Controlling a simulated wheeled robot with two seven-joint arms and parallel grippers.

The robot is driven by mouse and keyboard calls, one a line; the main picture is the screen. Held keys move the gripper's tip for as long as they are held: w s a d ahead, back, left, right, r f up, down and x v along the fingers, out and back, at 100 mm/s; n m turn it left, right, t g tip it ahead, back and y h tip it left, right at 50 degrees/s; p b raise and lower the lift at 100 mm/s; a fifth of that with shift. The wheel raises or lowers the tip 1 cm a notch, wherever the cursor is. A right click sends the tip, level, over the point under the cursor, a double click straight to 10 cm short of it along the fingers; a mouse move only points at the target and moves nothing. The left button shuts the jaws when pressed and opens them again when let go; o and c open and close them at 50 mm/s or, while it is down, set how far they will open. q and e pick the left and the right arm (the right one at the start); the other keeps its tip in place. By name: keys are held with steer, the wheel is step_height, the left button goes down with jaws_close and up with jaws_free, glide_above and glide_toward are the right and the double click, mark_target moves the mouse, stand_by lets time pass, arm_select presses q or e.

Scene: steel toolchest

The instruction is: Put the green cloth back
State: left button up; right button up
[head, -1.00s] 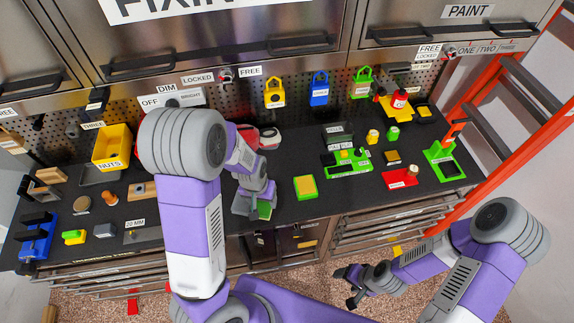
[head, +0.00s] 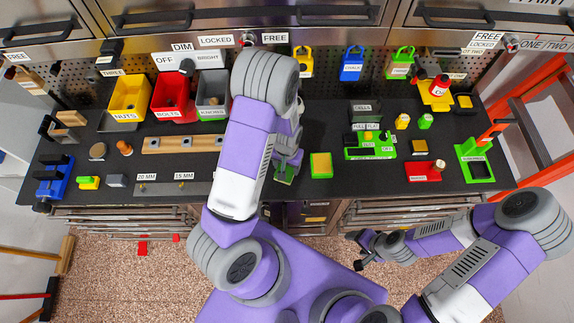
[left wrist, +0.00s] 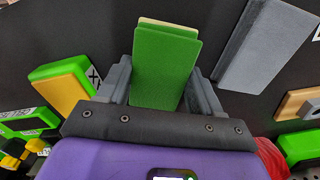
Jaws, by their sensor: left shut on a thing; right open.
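The green cloth (left wrist: 166,70) is a flat green piece with a cream layer behind it. In the left wrist view it sits between the two fingers of my left gripper (left wrist: 160,88), which is shut on it. In the head view my left gripper (head: 288,163) hangs over the front part of the dark bench, and a bit of the green cloth (head: 285,176) shows below it. Whether the cloth touches the bench cannot be told. My right gripper (head: 362,250) is open and empty, in front of the bench and low.
A yellow and green block (head: 321,165) lies just right of my left gripper. A grey slab (left wrist: 250,45) lies close by in the left wrist view. A green tray (head: 370,146) and red block (head: 424,171) are further right. Bins (head: 130,98) stand at the back left.

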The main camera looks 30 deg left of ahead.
mark_target(287, 167)
arm_select(q)
steer(key=shift+w+f, duration=0.1)
steer(key=shift+f, duration=0.2)
steer(key=o, duration=0.9)
steer(key=shift+o, duration=0.2)
step_height(287, 167, up, 12)
steer(key=shift+p, duration=0.45)
